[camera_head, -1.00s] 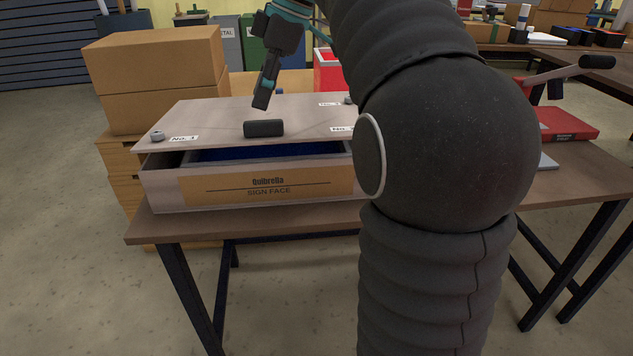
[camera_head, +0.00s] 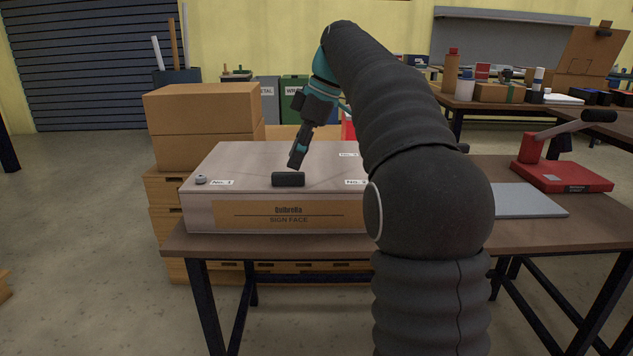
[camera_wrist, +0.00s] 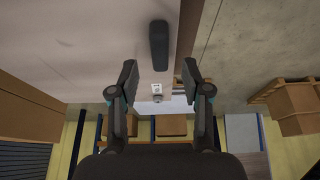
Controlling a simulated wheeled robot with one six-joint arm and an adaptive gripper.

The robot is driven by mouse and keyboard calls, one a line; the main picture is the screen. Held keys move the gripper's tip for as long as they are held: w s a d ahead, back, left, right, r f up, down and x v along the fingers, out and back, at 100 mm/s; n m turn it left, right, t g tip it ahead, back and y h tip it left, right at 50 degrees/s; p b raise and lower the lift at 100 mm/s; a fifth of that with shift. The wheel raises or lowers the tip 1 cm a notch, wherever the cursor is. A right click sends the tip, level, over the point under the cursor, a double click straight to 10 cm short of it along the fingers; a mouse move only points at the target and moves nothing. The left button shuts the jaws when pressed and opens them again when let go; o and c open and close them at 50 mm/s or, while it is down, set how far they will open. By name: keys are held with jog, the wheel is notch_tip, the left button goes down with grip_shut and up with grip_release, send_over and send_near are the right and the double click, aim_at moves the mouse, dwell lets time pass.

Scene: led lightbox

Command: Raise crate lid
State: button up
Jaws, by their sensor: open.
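The wooden crate (camera_head: 198,215) stands on the workbench, its front marked "SIGN FACE". Its pale lid (camera_head: 240,162) lies flat on top, with no gap visible at the front. A black bar handle (camera_head: 288,179) sits near the lid's front edge; it also shows in the wrist view (camera_wrist: 158,45). My gripper (camera_head: 296,160) is just above and behind the handle, pointing down, apart from it. In the wrist view my gripper (camera_wrist: 159,78) is open and empty, with the handle beyond the fingertips. My arm hides the crate's right end.
A round knob (camera_head: 201,180) sits at the lid's left front corner beside a "No. 1" label. Cardboard boxes (camera_head: 203,125) are stacked behind left. A grey plate (camera_head: 525,200) and a red press (camera_head: 562,176) are on the bench at right. The floor in front is clear.

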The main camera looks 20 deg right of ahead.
jog(key=p+v, duration=0.3)
jog(key=v, duration=0.6)
jog(key=s+a+f+m+t+h, duration=0.1)
jog(key=s+a+f+m, duration=0.1)
jog(key=s+f+m, duration=0.2)
jog(key=s+a+f+m+t+h, duration=0.1)
jog(key=s+f+m, duration=0.3)
jog(key=s, duration=0.6)
jog(key=shift+a+m+b, duration=0.3)
jog(key=shift+a+b, duration=0.15)
jog(key=shift+a, duration=0.4)
jog(key=shift+s+f, duration=0.1)
jog(key=shift+s, duration=0.05)
